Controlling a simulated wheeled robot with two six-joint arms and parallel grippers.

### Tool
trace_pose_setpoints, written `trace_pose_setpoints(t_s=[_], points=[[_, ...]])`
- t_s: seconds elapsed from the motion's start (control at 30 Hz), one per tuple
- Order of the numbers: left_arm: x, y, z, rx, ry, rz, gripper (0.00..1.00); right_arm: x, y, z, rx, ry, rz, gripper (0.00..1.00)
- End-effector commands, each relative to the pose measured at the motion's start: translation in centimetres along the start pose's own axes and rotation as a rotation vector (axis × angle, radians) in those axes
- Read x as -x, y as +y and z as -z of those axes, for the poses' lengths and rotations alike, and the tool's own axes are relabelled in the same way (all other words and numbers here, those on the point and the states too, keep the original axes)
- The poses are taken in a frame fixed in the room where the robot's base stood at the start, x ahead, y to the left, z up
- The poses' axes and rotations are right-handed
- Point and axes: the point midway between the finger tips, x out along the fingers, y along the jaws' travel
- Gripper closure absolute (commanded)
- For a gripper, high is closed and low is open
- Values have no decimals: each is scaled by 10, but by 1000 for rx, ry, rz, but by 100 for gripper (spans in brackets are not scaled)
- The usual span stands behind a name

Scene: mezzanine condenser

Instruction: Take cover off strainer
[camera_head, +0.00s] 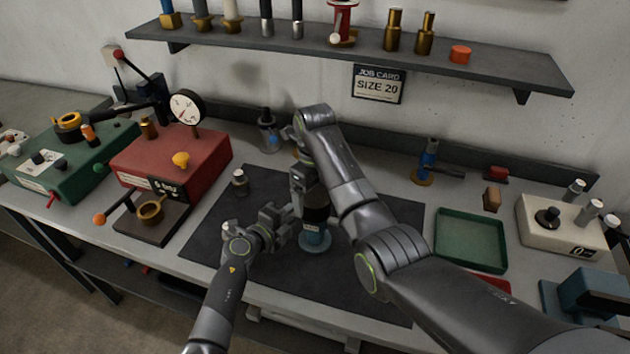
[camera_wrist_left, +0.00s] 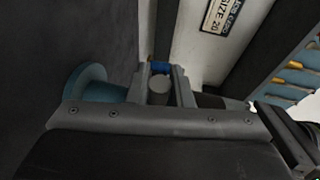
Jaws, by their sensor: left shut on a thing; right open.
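The strainer (camera_head: 314,238) is a blue-teal body with a round foot, upright on the dark mat (camera_head: 222,206). In the left wrist view its teal foot (camera_wrist_left: 86,88) shows at the left, sideways. My left gripper (camera_head: 289,222) comes in from the left, low beside the strainer, and is shut on its body. In the left wrist view a grey round part shows between the jaws (camera_wrist_left: 160,82). My right gripper (camera_head: 314,203) points down over the strainer's top and is open. Its dark fingers hide most of the top, so the cover cannot be made out clearly.
A red test unit with a dial gauge (camera_head: 186,107) stands left of the mat. A small grey-topped part (camera_head: 239,178) sits on the mat's back left. A green tray (camera_head: 470,240) lies right. A shelf (camera_head: 350,46) with fittings runs above.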

Motion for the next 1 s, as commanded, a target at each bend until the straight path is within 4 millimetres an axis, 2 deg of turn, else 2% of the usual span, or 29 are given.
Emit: trace_pose_setpoints(t_s=[0.1,0.23,0.6,0.93,1.0], points=[[1,3,0,1,1,-5,100,-18,0,0,1,2,0,10],[1,3,0,1,1,-5,100,-29,0,0,1,1,1,10],[1,3,0,2,1,-5,100,-34,0,0,2,0,1,12],[1,3,0,2,1,-6,100,-34,0,0,2,-1,2,55],[1,3,0,2,1,-6,100,-34,0,0,5,-1,2,56]])
